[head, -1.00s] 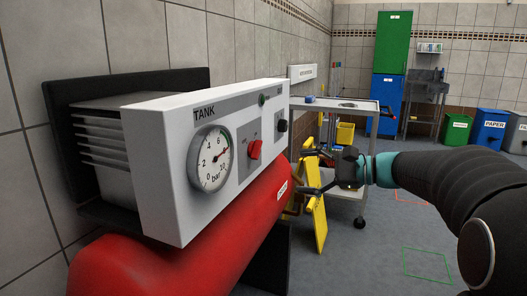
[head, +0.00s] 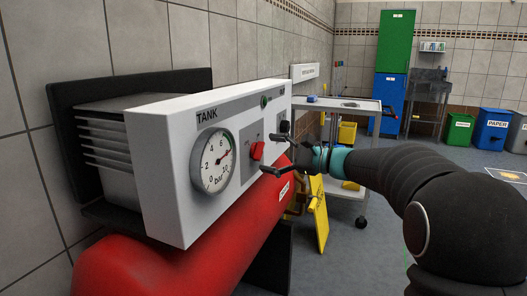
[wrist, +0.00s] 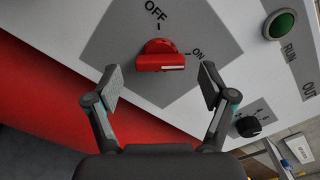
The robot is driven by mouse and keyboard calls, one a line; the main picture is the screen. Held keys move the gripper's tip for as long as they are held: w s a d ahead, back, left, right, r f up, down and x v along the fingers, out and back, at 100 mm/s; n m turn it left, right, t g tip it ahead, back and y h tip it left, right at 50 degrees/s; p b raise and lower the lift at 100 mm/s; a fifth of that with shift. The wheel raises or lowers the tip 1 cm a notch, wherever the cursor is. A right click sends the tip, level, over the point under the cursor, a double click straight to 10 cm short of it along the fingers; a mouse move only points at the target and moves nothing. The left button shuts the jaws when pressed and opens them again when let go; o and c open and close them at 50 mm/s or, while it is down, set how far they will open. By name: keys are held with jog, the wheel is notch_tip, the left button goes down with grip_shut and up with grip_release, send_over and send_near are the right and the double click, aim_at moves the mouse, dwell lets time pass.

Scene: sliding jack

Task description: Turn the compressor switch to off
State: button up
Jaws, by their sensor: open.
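The compressor's red switch (head: 257,150) is a rotary knob on the white control panel (head: 165,180). In the wrist view the red knob (wrist: 160,57) sits between the OFF and ON labels, and the white mark on its handle lies on the right, toward ON. My gripper (head: 272,155) is open in front of the panel by the switch. In the wrist view my gripper's fingers (wrist: 158,84) are spread to either side of the knob, just below it, with no visible contact.
A pressure gauge (head: 215,161) is left of the switch. A green RUN button (wrist: 281,24) and a small black knob (wrist: 248,126) are to its right. The red tank (head: 170,255) lies below the panel. A grey cart (head: 350,104) and yellow board (head: 319,220) stand behind my arm.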

aim_at(258, 151)
jog(key=shift+x, duration=1.15)
jog(key=c, duration=1.2)
jog(key=shift+o, duration=0.2)
